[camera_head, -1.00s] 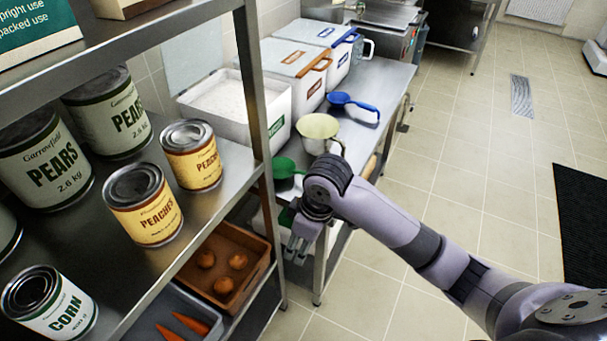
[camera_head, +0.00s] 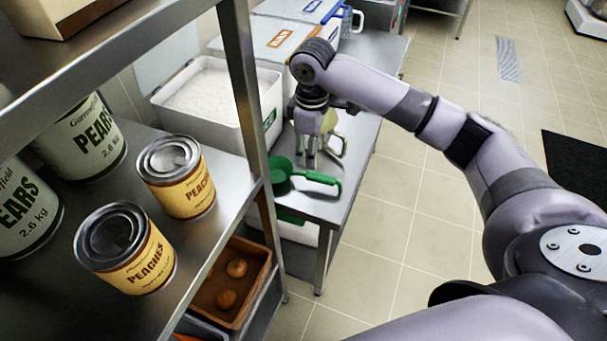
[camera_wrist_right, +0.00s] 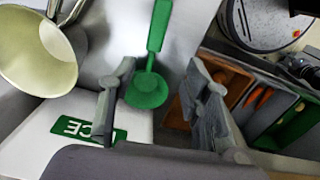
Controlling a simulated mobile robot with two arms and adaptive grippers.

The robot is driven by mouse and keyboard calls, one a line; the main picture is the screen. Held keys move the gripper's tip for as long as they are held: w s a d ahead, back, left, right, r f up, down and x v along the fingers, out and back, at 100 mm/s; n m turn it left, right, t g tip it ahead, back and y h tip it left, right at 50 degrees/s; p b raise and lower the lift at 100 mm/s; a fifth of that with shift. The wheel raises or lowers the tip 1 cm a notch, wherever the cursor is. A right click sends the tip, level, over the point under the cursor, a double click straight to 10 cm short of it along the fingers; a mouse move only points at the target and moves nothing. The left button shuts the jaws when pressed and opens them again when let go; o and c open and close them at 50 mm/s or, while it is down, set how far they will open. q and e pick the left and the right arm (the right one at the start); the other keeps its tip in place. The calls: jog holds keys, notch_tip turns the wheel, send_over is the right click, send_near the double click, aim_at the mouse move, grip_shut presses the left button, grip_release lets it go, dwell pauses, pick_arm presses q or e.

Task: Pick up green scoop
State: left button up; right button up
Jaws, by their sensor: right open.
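The green scoop (camera_head: 281,177) lies on the steel counter beside the white bin, its handle (camera_head: 318,178) pointing right. My right gripper (camera_head: 305,163) is above the counter, just beyond the scoop in the head view, fingers pointing down, empty. In the right wrist view my open right gripper (camera_wrist_right: 160,70) has the green scoop (camera_wrist_right: 147,91) showing between its fingers, with the handle running up the picture. I cannot tell how high the fingers are over it. My left gripper is not in view.
A cream scoop (camera_wrist_right: 38,48) is close by, partly behind my right gripper in the head view. A steel shelf (camera_head: 225,195) with cans rises at the left. Open floor (camera_head: 385,250) is at the right.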

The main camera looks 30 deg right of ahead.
aim_at(308, 174)
notch_tip(308, 174, down, 4)
jog(key=shift+w+r, duration=0.15)
jog(key=shift+r, duration=0.05)
jog(key=shift+f, duration=0.85)
jog(key=f, duration=0.2)
jog(key=w+f, duration=0.1)
jog(key=f, duration=0.1)
jog(key=shift+f+p, duration=0.25)
jog(key=shift+p, duration=0.05)
jog(key=shift+f, duration=0.3)
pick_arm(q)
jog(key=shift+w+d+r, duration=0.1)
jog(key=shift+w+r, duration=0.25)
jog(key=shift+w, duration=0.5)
pick_arm(e)
jog(key=shift+c, duration=0.3)
grip_shut()
